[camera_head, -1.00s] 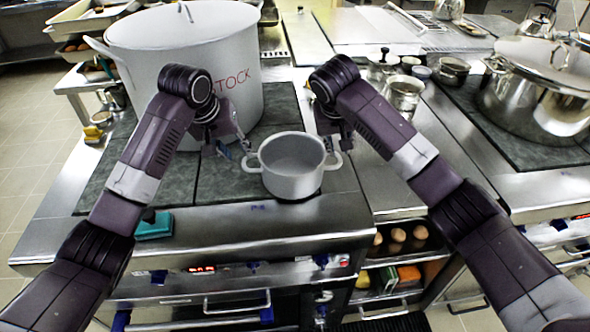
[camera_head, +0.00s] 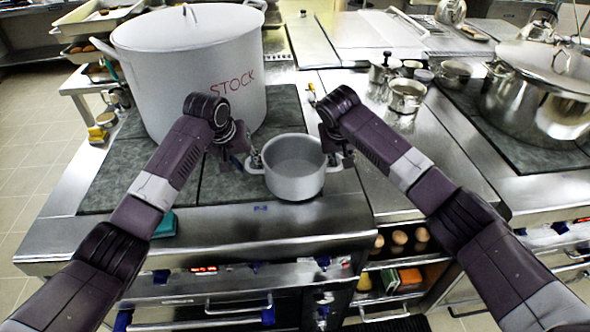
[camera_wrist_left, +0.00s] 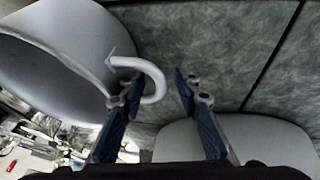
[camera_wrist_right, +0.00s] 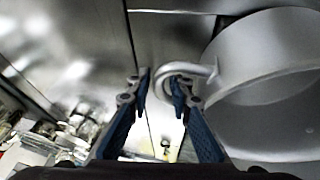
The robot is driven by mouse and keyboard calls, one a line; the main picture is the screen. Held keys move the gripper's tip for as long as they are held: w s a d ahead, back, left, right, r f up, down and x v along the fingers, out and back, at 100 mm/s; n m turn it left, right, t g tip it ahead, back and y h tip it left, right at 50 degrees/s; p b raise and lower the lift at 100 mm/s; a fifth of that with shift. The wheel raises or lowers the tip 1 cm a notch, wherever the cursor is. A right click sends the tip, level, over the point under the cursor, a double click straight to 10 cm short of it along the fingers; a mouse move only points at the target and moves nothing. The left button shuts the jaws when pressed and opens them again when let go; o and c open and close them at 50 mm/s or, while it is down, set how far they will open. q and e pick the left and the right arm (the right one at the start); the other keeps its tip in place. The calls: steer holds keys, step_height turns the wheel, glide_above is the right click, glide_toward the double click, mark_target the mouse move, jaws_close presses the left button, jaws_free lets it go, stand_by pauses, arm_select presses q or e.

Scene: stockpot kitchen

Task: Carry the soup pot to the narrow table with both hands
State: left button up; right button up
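The soup pot (camera_head: 295,172), small and light grey with two loop handles, stands upright on the front of the stove top. My left gripper (camera_head: 251,162) is at its left handle. In the left wrist view that handle (camera_wrist_left: 156,80) lies between the spread fingers (camera_wrist_left: 158,92), with one finger at the loop's opening. My right gripper (camera_head: 337,158) is at the right handle. In the right wrist view the end of that handle (camera_wrist_right: 190,69) is between the parted fingers (camera_wrist_right: 160,92). Neither gripper is visibly clamped.
A large stock pot (camera_head: 190,75) stands close behind and left. A steel pot with a lid (camera_head: 540,95) is at far right, and small pans (camera_head: 406,95) stand at back right. A small steel side table (camera_head: 78,82) with trays is at left. A teal sponge (camera_head: 165,224) lies near the front edge.

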steer(key=shift+c, duration=0.3)
arm_select(q)
steer(key=c, duration=0.5)
arm_select(e)
steer(key=c, duration=0.5)
arm_select(q)
jaws_close()
steer(key=shift+w+r, duration=0.1)
arm_select(e)
steer(key=shift+w+r, duration=0.1)
steer(key=shift+r, duration=0.05)
